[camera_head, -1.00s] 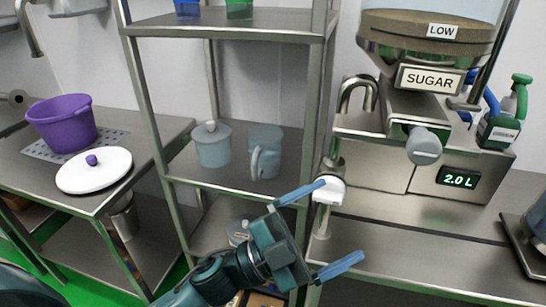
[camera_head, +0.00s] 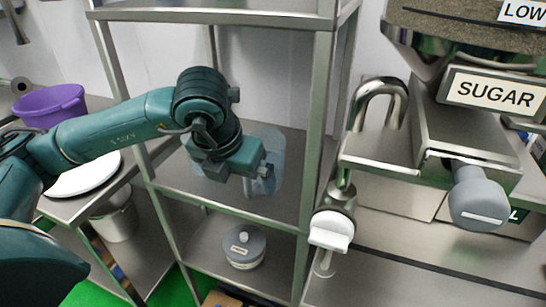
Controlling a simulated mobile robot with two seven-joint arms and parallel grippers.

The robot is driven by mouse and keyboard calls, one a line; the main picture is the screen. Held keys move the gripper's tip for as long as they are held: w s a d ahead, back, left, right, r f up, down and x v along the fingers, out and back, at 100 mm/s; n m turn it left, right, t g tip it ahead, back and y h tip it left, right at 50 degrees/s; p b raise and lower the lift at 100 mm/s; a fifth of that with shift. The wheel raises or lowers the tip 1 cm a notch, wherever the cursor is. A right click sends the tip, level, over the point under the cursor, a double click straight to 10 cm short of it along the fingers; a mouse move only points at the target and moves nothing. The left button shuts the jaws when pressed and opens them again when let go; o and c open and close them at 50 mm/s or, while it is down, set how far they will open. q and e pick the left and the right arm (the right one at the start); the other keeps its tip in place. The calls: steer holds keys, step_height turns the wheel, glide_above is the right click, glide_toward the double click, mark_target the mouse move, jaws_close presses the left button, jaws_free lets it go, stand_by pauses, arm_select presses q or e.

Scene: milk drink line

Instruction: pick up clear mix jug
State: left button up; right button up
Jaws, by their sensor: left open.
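The clear mix jug (camera_head: 273,145) is a pale blue see-through vessel on the middle shelf of the metal rack, largely hidden behind my left gripper. My left gripper (camera_head: 236,163) is in front of the jug, pointing into the shelf. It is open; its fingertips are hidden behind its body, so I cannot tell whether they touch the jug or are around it. My right gripper is not in view.
The steel rack's upright (camera_head: 317,130) stands close right of the jug. A grey lidded pot (camera_head: 243,247) sits on the shelf below. A tap (camera_head: 330,232) and the sugar dispenser (camera_head: 470,150) are at right. A purple tub (camera_head: 48,106) stands at left.

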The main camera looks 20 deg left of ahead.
arm_select(q)
steer(key=w, duration=0.2)
steer(key=w+a+p, duration=0.1)
steer(key=w, duration=0.1)
steer(key=w+r+p, duration=0.1)
steer(key=w, duration=0.1)
steer(key=shift+w+a, duration=0.15)
steer(key=shift+a, duration=0.05)
steer(key=w+a+f+p, duration=0.1)
steer(key=w+f+p, duration=0.1)
steer(key=w+f, duration=0.3)
steer(key=w, duration=0.3)
steer(key=shift+a+f, duration=0.1)
steer(key=c, duration=1.5)
steer(key=shift+c, duration=0.4)
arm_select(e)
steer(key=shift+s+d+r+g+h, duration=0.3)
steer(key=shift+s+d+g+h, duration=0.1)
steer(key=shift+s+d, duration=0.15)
